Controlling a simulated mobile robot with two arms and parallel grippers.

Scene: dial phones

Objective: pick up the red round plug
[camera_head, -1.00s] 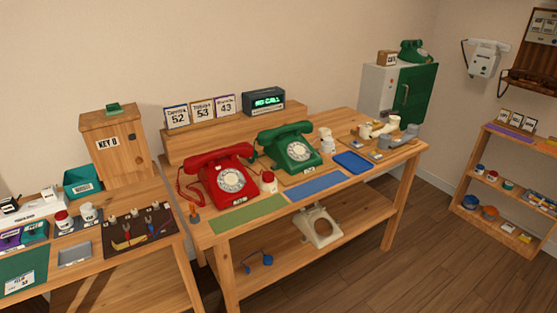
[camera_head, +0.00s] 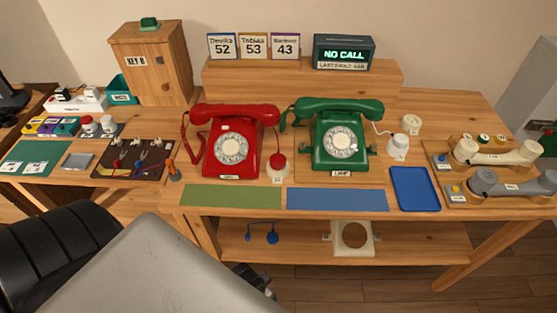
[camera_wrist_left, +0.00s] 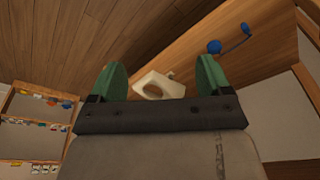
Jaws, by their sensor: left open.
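A round red piece (camera_head: 277,161) sits on a small white labelled base between the red phone (camera_head: 232,145) and the green phone (camera_head: 342,140); I cannot tell for sure that it is the plug. Another small red-topped piece (camera_head: 88,123) stands on the left table. My left gripper (camera_wrist_left: 160,62) shows in the left wrist view with its two green fingers apart and nothing between them. Beyond them are a cream phone housing (camera_wrist_left: 158,85) and a blue item (camera_wrist_left: 231,40) on the lower shelf. My right gripper is not in view.
A green mat (camera_head: 231,196), a blue mat (camera_head: 337,199) and a blue tray (camera_head: 415,188) lie along the table's front. Cream and grey handsets (camera_head: 500,152) lie at the right. The cream housing also sits on the shelf below (camera_head: 352,238).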

